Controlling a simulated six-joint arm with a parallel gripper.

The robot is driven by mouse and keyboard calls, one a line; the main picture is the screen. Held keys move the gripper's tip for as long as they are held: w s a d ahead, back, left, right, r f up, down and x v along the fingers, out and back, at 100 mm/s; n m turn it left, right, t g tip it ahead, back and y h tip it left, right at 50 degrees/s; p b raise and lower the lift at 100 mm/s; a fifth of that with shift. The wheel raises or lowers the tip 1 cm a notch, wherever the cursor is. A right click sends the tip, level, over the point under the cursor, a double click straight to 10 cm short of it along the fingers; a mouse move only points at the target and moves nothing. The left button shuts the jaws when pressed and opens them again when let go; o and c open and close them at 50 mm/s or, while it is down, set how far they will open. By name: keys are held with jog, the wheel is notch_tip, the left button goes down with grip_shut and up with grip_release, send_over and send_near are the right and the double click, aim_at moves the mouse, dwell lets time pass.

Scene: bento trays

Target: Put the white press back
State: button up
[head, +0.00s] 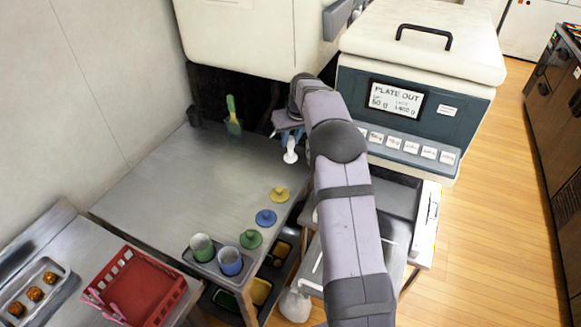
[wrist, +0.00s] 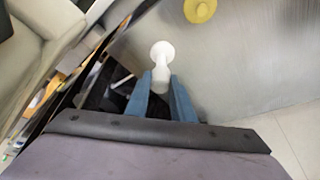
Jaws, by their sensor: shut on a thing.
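The white press (head: 290,150) hangs below my gripper (head: 288,130), near the right edge of the grey metal counter. In the wrist view, the white press (wrist: 162,58) stands out between the two blue fingers of my gripper (wrist: 160,92), which is shut on it. Its round white end points away from the fingers. Part of it is hidden between the fingers. The yellow press (head: 278,194), blue press (head: 265,217) and green press (head: 251,239) form a row along the counter's right edge. The yellow press also shows in the wrist view (wrist: 200,9).
A tray with a green cup (head: 202,247) and a blue cup (head: 230,261) is at the counter's front. A green-handled tool (head: 233,112) is at the back. A machine (head: 420,90) stands right. A red basket (head: 135,288) is lower left. The counter's middle is clear.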

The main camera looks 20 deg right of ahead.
aim_at(291, 156)
jog(key=shift+f+p, duration=1.35)
jog(key=shift+f, duration=2.9)
jog(key=shift+f, duration=0.1)
jog(key=shift+f, duration=0.15)
jog(key=o, duration=0.9)
